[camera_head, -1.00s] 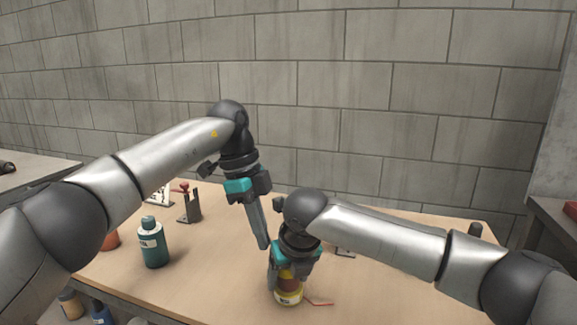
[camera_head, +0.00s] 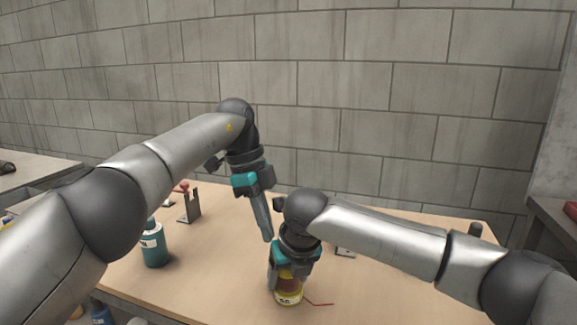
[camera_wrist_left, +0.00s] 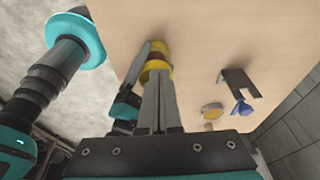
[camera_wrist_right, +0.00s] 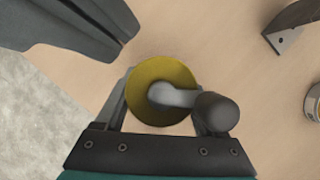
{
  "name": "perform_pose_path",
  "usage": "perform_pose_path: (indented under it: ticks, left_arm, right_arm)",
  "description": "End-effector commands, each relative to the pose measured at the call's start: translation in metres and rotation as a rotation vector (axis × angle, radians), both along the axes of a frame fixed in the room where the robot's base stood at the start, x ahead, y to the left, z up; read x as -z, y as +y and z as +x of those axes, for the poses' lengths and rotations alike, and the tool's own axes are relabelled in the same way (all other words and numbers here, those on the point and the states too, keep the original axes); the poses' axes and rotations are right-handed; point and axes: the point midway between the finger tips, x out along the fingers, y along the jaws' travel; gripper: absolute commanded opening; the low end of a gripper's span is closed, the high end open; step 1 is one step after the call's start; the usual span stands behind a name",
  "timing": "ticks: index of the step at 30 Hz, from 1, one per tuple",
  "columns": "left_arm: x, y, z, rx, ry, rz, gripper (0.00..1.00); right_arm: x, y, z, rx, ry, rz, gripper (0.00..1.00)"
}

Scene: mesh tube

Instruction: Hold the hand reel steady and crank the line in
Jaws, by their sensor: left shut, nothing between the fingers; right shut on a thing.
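The hand reel (camera_head: 288,298) stands on the table, with yellow flanges and a dark red band of line. A red strand of line (camera_head: 320,304) trails right on the tabletop. My right gripper (camera_head: 289,283) comes down from above and is shut on the reel. In the right wrist view, the reel's yellow top (camera_wrist_right: 150,72) carries a grey crank with a dark knob (camera_wrist_right: 216,111). My left gripper (camera_head: 268,238) is shut and empty, pointing down just left of the right wrist. In the left wrist view, its joined fingers (camera_wrist_left: 158,78) overlap the reel (camera_wrist_left: 155,52).
A teal bottle (camera_head: 154,246) stands at the left of the table. A dark bracket (camera_head: 191,206) with a red part stands behind it. The front right tabletop is clear.

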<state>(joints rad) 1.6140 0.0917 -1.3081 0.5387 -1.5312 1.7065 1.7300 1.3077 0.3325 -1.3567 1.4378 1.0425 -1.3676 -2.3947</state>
Motion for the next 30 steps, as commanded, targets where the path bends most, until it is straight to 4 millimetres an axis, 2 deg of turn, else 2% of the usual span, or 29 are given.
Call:
perform_pose_path:
  ticks: [30]
  left_arm:
    - [-0.0001, -0.0051, 0.006, 0.002, 0.0, 0.0, 0.0]
  right_arm:
    - [-0.0006, 0.0002, 0.0003, 0.0, -0.001, 0.0, 0.07]
